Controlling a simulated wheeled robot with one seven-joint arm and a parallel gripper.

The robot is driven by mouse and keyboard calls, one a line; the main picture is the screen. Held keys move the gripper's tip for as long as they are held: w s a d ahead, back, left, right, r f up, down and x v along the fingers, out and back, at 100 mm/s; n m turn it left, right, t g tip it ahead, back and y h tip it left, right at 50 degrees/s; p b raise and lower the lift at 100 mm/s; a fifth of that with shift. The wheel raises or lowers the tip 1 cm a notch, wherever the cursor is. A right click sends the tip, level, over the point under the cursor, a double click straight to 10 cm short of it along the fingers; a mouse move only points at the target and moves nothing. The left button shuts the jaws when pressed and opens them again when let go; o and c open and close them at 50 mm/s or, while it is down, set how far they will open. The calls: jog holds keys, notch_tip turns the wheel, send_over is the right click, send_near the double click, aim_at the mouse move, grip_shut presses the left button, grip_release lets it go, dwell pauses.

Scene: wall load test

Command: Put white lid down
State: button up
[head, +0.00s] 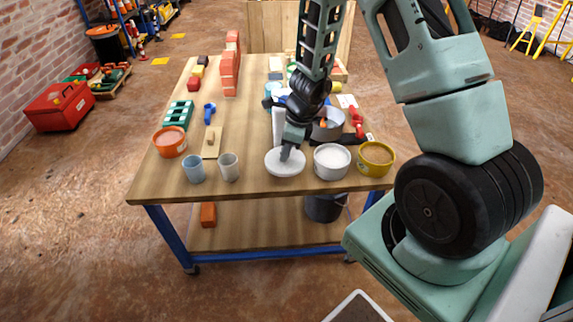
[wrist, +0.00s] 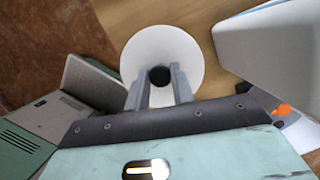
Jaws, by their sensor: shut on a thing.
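The white lid (head: 284,163) is a flat round disc at the front middle of the table (head: 250,184). My gripper (head: 291,148) is directly above the lid and shut on it. In the wrist view the lid (wrist: 186,52) lies beyond my gripper (wrist: 160,88), whose two fingers close on a dark round knob at its centre. The lid looks level. I cannot tell whether it touches the table or hangs just above it.
A pot with white contents (head: 332,160) stands close right of the lid, with a yellow pot (head: 376,157) beyond it. A brick wall (head: 230,68) stands further back.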

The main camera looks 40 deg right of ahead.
notch_tip(320, 180, down, 4)
jog(key=shift+f+b, duration=0.1)
jog(key=shift+b, duration=0.85)
jog(key=shift+f, duration=0.2)
jog(key=o, duration=1)
jog(key=shift+r, duration=0.15)
